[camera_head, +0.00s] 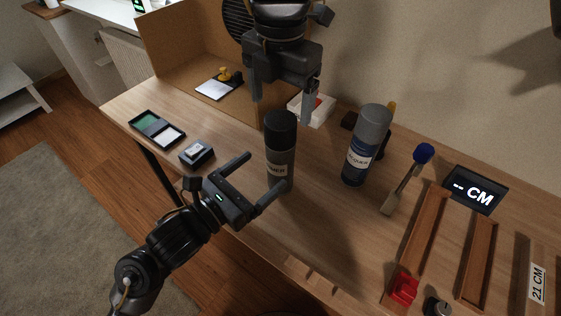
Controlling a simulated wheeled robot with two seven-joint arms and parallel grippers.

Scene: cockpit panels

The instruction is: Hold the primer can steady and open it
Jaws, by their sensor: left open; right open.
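A dark spray can with a black cap and a partly hidden label, likely the primer can (280,145), stands upright on the wooden table. My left gripper (262,181) is open at the can's lower left side, with one finger in front of its base and the other to its left. I cannot tell whether a finger touches it. My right gripper (283,108) is open above the can, pointing down, with its fingers on either side of the cap. The cap appears to be on the can.
A blue lacquer can (363,156) with a grey cap stands to the right. A brush (405,183), a CM display (477,190) and wooden trays (425,230) lie farther right. A small black box (196,154) is at left. The table's front edge is near my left arm.

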